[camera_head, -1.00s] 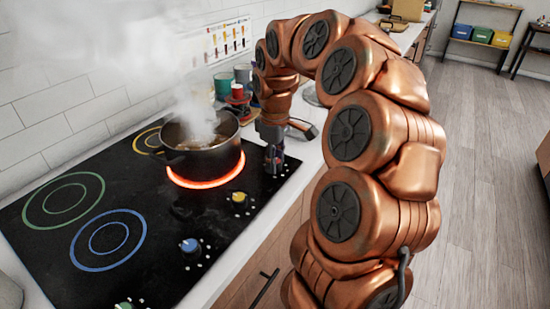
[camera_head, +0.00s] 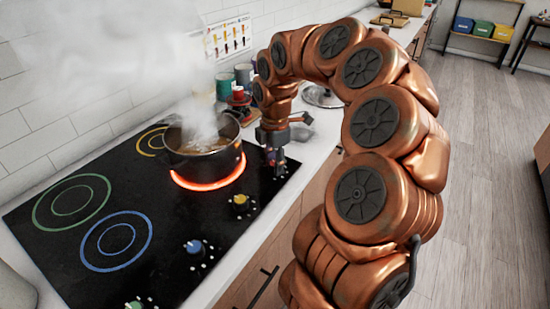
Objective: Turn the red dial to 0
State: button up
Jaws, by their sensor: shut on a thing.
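My gripper (camera_head: 277,166) points down at the right end of the black cooktop (camera_head: 160,235), at the end of the row of dials. It is shut on the red dial, which is mostly hidden by the fingers, so its setting cannot be read. That burner shows a glowing red-orange ring (camera_head: 215,184) around the pot's base.
The yellow dial (camera_head: 240,203), blue dial (camera_head: 194,247) and green dial (camera_head: 134,304) sit along the cooktop's front edge. Several cups (camera_head: 223,86) stand behind the pot. A lid (camera_head: 322,97) lies on the counter beyond my gripper. The left burners are empty.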

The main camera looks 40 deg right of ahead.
jog(key=n+p, duration=0.2)
jog(key=n, duration=0.3)
jog(key=shift+n, duration=0.3)
dwell(0.4)
jog(key=o, duration=1.2)
jog(key=shift+c, duration=0.2)
jog(key=shift+r, duration=0.1)
notch_tip(320, 180, up, 12)
